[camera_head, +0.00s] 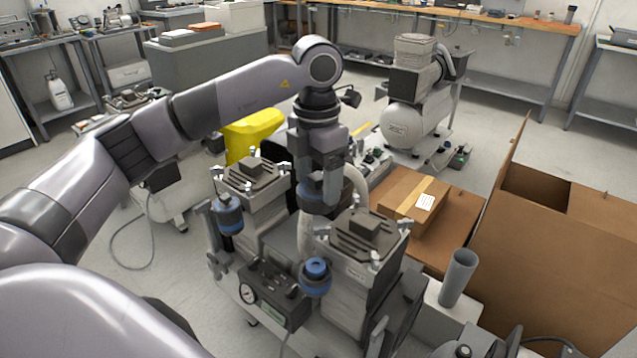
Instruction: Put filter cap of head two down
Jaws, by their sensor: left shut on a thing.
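My left arm reaches in from the left, and its gripper (318,176) points down above the middle of the compressor. It is shut on a small dark blue-grey piece, seemingly the filter cap (317,194), held between the two heads. The fingers and the wrist hide part of it. The left head (254,173) has a blue-banded filter (228,214) on its left side. The right head (364,238) has a blue round filter part (316,270) at its left front, below the held piece. I cannot tell which is head two. My right gripper is not in view.
A pressure gauge (247,293) sits on the compressor's front. A closed carton (412,196) and a large open box (556,255) stand at the right. A grey tube (459,278) stands upright nearby. Another compressor (412,115) is behind. Floor at the left is mostly clear.

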